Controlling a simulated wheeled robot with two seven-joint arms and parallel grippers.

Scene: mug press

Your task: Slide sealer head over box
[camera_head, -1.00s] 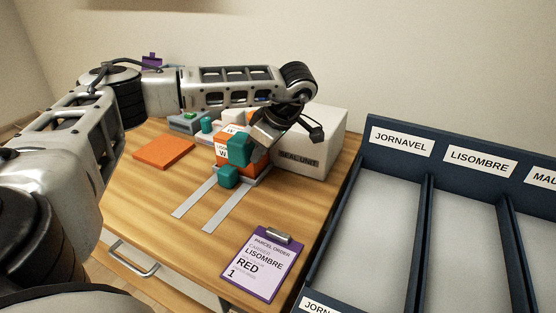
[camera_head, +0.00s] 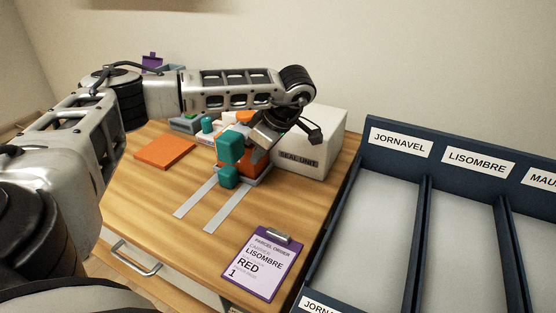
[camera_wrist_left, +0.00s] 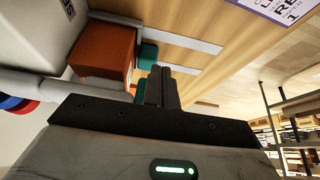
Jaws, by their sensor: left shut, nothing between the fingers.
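An orange box (camera_head: 256,153) sits beside the white seal unit (camera_head: 312,142), at the back end of two grey rails. An upper teal block (camera_head: 230,146), apparently part of the sealer head, stands in front of the box's left part and hides its white label. A lower teal block (camera_head: 228,177) sits below it. My left gripper (camera_head: 249,133) is shut and empty, close behind the upper teal block; its fingertips are partly hidden. In the left wrist view, the shut fingers (camera_wrist_left: 163,73) are beside the orange box (camera_wrist_left: 104,50) and the teal parts; contact is unclear. My right gripper is out of view.
An orange mat (camera_head: 164,153) lies left of the rails (camera_head: 196,196). A purple clipboard (camera_head: 259,265) reading LISOMBRE, RED, 1 lies at the front right. A dark blue sorting rack (camera_head: 428,195) stands to the right. The front left tabletop is clear.

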